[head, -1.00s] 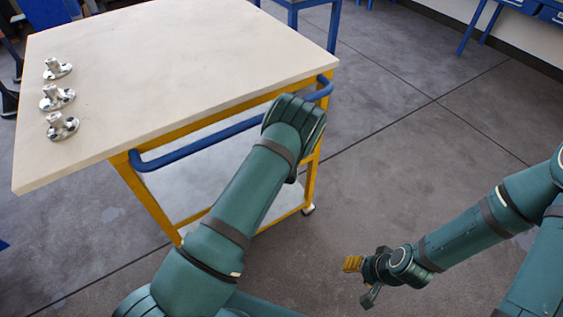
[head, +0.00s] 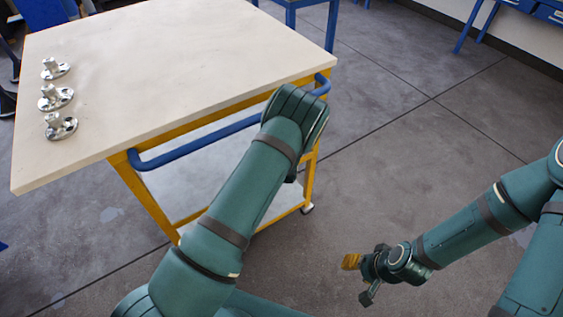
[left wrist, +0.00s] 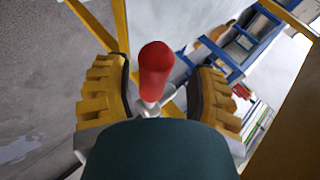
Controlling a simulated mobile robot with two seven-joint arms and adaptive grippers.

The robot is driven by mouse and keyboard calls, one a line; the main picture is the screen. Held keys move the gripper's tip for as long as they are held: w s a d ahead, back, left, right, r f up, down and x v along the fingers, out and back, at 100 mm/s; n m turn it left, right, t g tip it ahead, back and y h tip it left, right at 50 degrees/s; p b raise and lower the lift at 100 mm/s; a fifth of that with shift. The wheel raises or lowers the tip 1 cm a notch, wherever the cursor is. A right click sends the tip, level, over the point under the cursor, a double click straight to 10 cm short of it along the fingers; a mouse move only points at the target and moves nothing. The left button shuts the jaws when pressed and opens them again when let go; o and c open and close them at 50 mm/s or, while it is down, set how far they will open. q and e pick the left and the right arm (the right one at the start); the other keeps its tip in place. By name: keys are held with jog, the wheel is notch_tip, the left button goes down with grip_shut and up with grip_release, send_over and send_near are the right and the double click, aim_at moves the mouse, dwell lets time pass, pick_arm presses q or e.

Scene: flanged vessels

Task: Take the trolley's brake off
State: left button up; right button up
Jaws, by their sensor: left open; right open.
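The trolley has a pale top (head: 180,70), a yellow frame (head: 150,202) and a blue push handle (head: 195,146). In the left wrist view a red-knobbed brake lever (left wrist: 156,72) stands between the yellow-padded fingers of my left gripper (left wrist: 160,95). The fingers are open, with a gap on each side of the red knob. In the head view my left arm reaches to the trolley's near right corner and hides the left gripper and the lever. My right gripper (head: 360,277) is open and empty above the floor, right of the trolley.
Several flanged metal vessels, one of them here (head: 60,126), stand along the trolley top's left edge. A lower shelf (head: 190,190) and a caster (head: 307,209) show beneath. Blue benches (head: 480,25) stand at the back. The floor to the right is clear.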

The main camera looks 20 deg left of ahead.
pick_arm(q)
jog(key=v, duration=1)
jog(key=shift+w, duration=0.1)
jog(key=s+f+n+g+h, duration=0.1)
jog(key=s+f+n+g, duration=0.2)
jog(key=s, duration=0.4)
jog(key=s+d+n+g+h, duration=0.2)
jog(key=s+d+n+h, duration=0.1)
jog(key=s, duration=0.5)
jog(key=s+d+n+g+h, duration=0.2)
jog(key=s+d+n, duration=0.3)
jog(key=s, duration=0.4)
jog(key=shift+s+d+g+h, duration=0.3)
jog(key=shift+d+h, duration=0.4)
jog(key=shift+h, duration=0.2)
